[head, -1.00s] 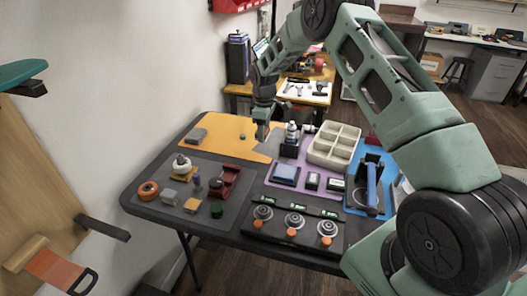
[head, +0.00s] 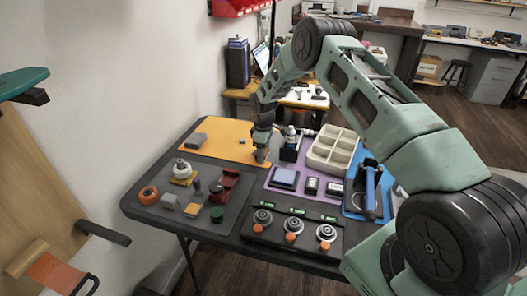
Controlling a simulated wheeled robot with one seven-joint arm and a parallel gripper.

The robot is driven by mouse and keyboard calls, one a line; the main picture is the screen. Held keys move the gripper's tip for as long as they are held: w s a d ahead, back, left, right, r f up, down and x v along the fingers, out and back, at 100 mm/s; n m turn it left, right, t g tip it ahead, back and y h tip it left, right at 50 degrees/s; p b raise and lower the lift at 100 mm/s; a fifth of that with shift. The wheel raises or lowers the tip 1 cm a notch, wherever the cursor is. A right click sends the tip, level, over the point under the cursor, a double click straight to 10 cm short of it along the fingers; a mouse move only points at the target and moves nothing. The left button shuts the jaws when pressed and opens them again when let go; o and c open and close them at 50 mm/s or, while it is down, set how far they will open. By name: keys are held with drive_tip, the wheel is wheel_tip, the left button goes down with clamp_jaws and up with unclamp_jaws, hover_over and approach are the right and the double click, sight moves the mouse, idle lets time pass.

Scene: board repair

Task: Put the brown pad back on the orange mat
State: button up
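The orange mat (head: 222,131) lies at the table's far left. A flat grey block (head: 196,139) and a small dark round thing sit on it. My gripper (head: 261,157) points down at the mat's right edge, beside a dark holder with a bottle. Its fingertips are small and grey-brown, so I cannot tell whether they are open or hold something. I cannot pick out the brown pad for certain.
A red vise (head: 225,184), an orange roll (head: 148,194) and a green cylinder (head: 217,214) stand on the grey area. The bottle (head: 290,137), a beige divided tray (head: 332,149) and a blue-handled tool (head: 370,188) are to the right. The orange mat's middle is mostly clear.

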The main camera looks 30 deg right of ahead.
drive_tip(key=shift+o, duration=1.2)
drive_tip(key=shift+r, duration=0.3)
wheel_tip(320, 180, up, 12)
drive_tip(key=b, duration=0.1)
drive_tip(key=s+a+r, duration=0.4)
drive_tip(key=a, duration=0.4)
drive_tip(key=s+a+r, duration=0.3)
drive_tip(key=a, duration=0.4)
drive_tip(key=s+a+r, duration=0.2)
drive_tip(key=s+a, duration=0.2)
drive_tip(key=s, duration=0.4)
drive_tip(key=s+a+r+y, duration=0.1)
drive_tip(key=s+a+r, duration=0.1)
drive_tip(key=s+a, duration=0.4)
drive_tip(key=s+a+r, duration=0.2)
drive_tip(key=s+a, duration=0.1)
drive_tip(key=s, duration=0.6)
drive_tip(key=s+d, duration=0.1)
drive_tip(key=s, duration=1.3)
drive_tip(key=shift+f+m, duration=0.2)
drive_tip(key=shift+m, duration=0.2)
